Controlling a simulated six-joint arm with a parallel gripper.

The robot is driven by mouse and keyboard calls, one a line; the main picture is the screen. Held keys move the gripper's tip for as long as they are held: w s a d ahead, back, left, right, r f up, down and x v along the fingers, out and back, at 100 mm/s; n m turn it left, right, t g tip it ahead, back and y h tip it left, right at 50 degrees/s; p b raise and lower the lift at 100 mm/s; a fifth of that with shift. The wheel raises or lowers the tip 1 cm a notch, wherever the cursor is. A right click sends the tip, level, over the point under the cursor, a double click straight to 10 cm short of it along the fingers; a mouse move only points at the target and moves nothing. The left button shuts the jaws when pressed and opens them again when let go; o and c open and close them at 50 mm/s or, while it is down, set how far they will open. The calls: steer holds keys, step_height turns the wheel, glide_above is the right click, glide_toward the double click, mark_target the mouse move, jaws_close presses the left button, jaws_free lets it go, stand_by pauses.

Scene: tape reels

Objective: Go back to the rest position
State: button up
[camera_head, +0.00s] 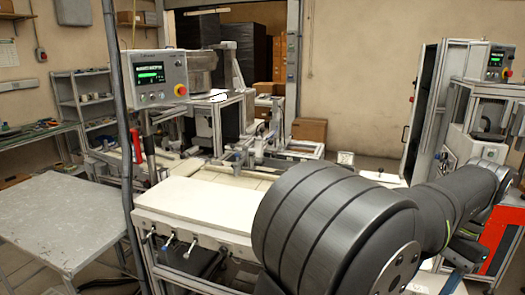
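A large dark grey ribbed cylinder (315,222) fills the lower middle of the head view, very close to the camera. Its end face carries a silver plate with small holes.
A white-topped bench (195,207) with small levers stands left of the cylinder. A grey metal table (60,215) is at far left. A vertical pole (118,110) and a control panel (158,78) stand nearby. A machine (485,125) and a red cabinet (505,240) are at right.

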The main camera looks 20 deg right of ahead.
steer(key=x, duration=1.6)
steer(key=shift+a+f, duration=0.2)
steer(key=shift+w+f+n, duration=0.1)
steer(key=shift+f+n, duration=0.1)
steer(key=shift+n, duration=0.2)
steer(key=n+g, duration=0.1)
steer(key=n, duration=0.2)
steer(key=shift+w, duration=0.1)
steer(key=n+g, duration=0.1)
steer(key=n, duration=0.1)
steer(key=n+g+h, duration=0.1)
steer(key=n, duration=0.1)
steer(key=shift+w+a+r+n, duration=0.1)
steer(key=shift+a+n, duration=0.05)
steer(key=shift+n, duration=0.15)
steer(key=n+g+h, duration=0.1)
steer(key=n, duration=0.3)
steer(key=n+h, duration=0.1)
steer(key=n, duration=0.3)
steer(key=shift+a+n+h, duration=0.15)
steer(key=shift+n+h, duration=0.15)
steer(key=shift+h, duration=0.1)
